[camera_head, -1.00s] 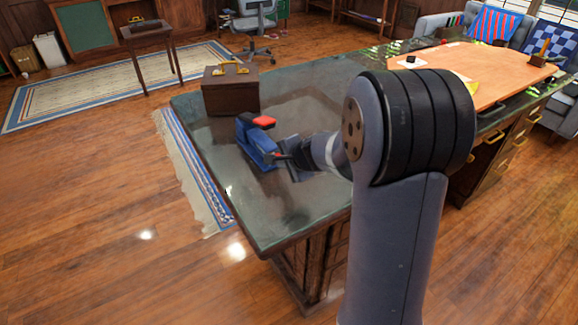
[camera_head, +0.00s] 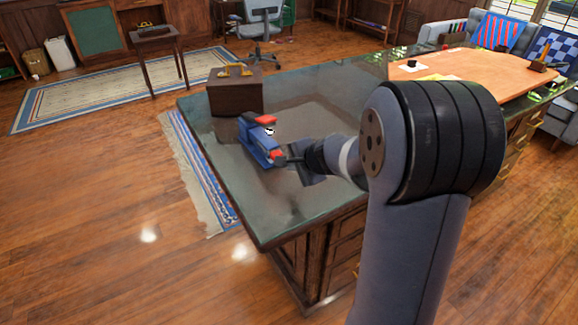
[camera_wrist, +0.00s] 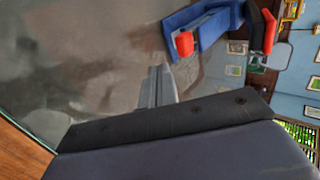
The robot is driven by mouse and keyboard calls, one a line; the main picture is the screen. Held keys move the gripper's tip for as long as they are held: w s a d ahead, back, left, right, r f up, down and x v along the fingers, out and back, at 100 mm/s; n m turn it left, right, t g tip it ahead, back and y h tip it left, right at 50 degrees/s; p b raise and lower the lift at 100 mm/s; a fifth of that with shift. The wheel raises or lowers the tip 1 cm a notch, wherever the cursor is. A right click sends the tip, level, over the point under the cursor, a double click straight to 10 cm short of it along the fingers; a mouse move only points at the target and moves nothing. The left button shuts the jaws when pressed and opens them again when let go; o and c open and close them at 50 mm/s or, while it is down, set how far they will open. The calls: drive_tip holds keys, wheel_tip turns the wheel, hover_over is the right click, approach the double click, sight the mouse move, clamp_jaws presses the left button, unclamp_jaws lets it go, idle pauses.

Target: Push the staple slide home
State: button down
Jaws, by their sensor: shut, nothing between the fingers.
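A blue stapler (camera_head: 254,138) with a red top end lies on the dark green desk top, and its near end faces my gripper (camera_head: 283,160). In the wrist view the stapler (camera_wrist: 205,20) is at the upper middle. A red end piece (camera_wrist: 184,43) of the staple slide shows at its near end, with a grey strip behind it. It also shows in the head view (camera_head: 276,153). My gripper (camera_wrist: 157,75) is shut and empty, its fingertips pointing toward the red end piece. A small gap appears between them in the wrist view.
A brown box (camera_head: 235,97) with a yellow handle stands on the desk behind the stapler. The desk's left edge (camera_head: 220,190) is close to the stapler. The desk top (camera_head: 330,95) to the right is clear, up to an orange mat (camera_head: 478,74).

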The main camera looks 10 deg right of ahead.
drive_tip(key=p+v, duration=0.1)
drive_tip(key=v, duration=0.7)
drive_tip(key=shift+f, duration=0.1)
